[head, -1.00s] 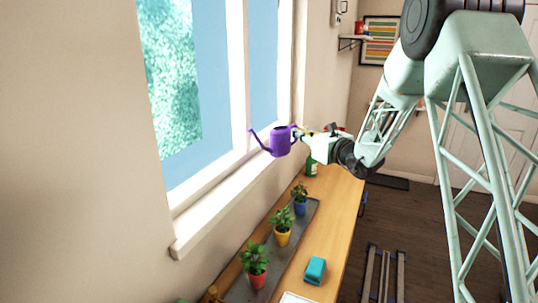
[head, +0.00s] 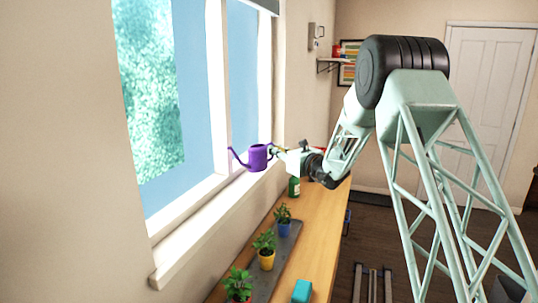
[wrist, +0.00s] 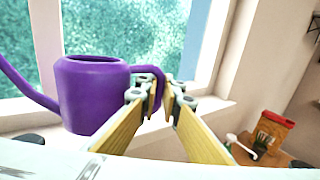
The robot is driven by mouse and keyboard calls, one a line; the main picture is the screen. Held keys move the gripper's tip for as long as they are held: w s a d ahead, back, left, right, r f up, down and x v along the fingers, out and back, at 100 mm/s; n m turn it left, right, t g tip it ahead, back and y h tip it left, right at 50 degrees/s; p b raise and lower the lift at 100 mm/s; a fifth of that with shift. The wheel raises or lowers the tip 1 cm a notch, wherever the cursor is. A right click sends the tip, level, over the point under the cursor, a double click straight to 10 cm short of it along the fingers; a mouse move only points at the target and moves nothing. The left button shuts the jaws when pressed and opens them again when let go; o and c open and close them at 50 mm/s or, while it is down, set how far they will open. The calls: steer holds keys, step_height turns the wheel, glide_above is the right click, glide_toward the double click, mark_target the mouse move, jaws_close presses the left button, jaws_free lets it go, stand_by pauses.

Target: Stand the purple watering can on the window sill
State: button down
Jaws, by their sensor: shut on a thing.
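The purple watering can (head: 258,157) is upright beside the window, its spout pointing left toward the glass. My gripper (head: 275,151) is shut on its handle, on the can's right side. In the wrist view the can (wrist: 92,98) fills the left, and the yellow fingers of my gripper (wrist: 165,92) close on the curved handle. The white window sill (head: 205,220) runs along the window; it also shows behind the can in the wrist view (wrist: 215,112). The can overlaps the far part of the sill in the head view; I cannot tell whether its base touches.
Below the sill, a wooden counter (head: 318,232) holds a grey tray with potted plants (head: 266,252), a green bottle (head: 294,187) and a teal object (head: 302,291). The near sill is clear.

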steer(key=w+a, duration=0.2)
steer(key=w, duration=0.4)
steer(key=shift+w+f, duration=0.25)
steer(key=shift+w, duration=0.1)
steer(key=shift+w+a+f+b, duration=0.1)
steer(key=shift+w+f+b, duration=0.1)
steer(key=shift+f, duration=0.7)
steer(key=shift+w+a+f+b, duration=0.1)
steer(key=shift+f+b, duration=0.05)
steer(key=shift+f, duration=0.75)
steer(key=shift+f, duration=0.15)
steer(key=c, duration=2.8)
jaws_free()
